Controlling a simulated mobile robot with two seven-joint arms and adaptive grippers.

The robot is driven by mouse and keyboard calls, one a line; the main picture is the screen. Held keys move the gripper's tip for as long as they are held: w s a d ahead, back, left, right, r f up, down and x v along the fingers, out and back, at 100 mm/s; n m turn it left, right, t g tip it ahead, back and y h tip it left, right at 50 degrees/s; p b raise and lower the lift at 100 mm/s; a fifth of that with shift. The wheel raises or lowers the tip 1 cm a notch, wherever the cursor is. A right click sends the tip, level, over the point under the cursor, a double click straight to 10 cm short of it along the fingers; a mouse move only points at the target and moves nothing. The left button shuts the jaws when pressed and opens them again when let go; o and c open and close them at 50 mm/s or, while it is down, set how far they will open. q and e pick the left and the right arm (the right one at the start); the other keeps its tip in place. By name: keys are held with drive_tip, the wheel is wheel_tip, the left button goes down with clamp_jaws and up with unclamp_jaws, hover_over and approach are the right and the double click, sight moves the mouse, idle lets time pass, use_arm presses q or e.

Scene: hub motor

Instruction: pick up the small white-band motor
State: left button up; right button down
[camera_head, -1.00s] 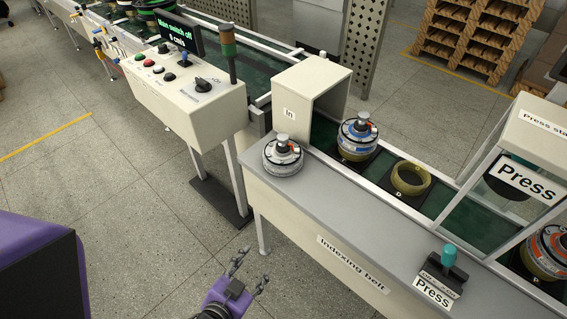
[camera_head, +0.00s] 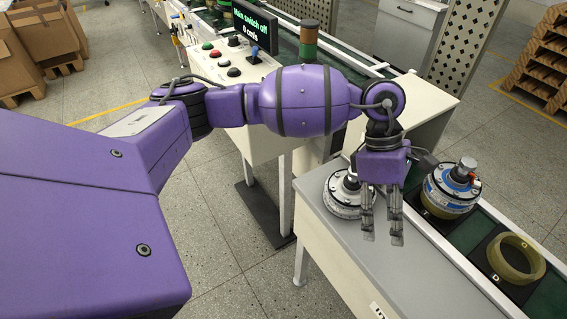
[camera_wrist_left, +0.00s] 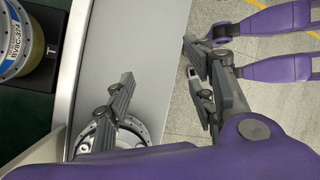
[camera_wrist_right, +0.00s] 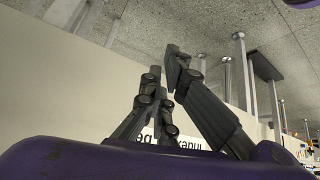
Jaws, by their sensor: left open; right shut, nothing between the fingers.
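The small white-band motor (camera_head: 343,195), a silver-white disc with a raised hub, stands on the grey ledge of the indexing belt. My left gripper (camera_head: 382,238) hangs fingers down beside it, on its right in the head view, partly hiding it. That gripper is open and empty. In the left wrist view the motor's rim (camera_wrist_left: 100,135) shows at the lower left, partly behind a finger and the purple wrist; I cannot tell whether they touch. My right gripper (camera_wrist_right: 172,66) is shut and empty in the right wrist view, near the belt's pale side panel.
A blue-band motor (camera_head: 452,190) stands on the green belt to the right, close to my left gripper. An empty ring holder (camera_head: 515,258) follows it. The cream "In" housing (camera_head: 425,110) rises behind. The grey ledge (camera_head: 385,275) is clear towards the front.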

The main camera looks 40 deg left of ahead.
sight(352, 185)
use_arm(q)
drive_tip(key=w+a+r+t+y, duration=0.1)
drive_tip(key=w+a+r, duration=0.1)
drive_tip(key=a, duration=0.1)
drive_tip(key=w+a+r+t+y, duration=0.1)
drive_tip(key=w+a+y, duration=0.1)
drive_tip(key=w+a, duration=0.1)
drive_tip(key=w+a+r+y, duration=0.1)
drive_tip(key=w+a+r, duration=0.1)
drive_tip(key=a, duration=0.2)
drive_tip(key=shift+w+a+r+m+t+y+b, duration=0.3)
drive_tip(key=shift+w+a+m+t+y+b, duration=0.05)
drive_tip(key=shift+m+t+y+b, duration=0.05)
drive_tip(key=shift+w+a+f, duration=0.1)
drive_tip(key=shift+a+f, duration=0.05)
drive_tip(key=shift+f, duration=0.05)
drive_tip(key=f, duration=0.7)
drive_tip(key=shift+w+a+f+p, duration=0.1)
drive_tip(key=shift+w+p, duration=0.15)
drive_tip(key=shift+p, duration=0.15)
drive_tip(key=shift+c, duration=0.5)
clamp_jaws()
drive_tip(key=shift+w+r, duration=0.15)
drive_tip(key=shift+r, duration=0.15)
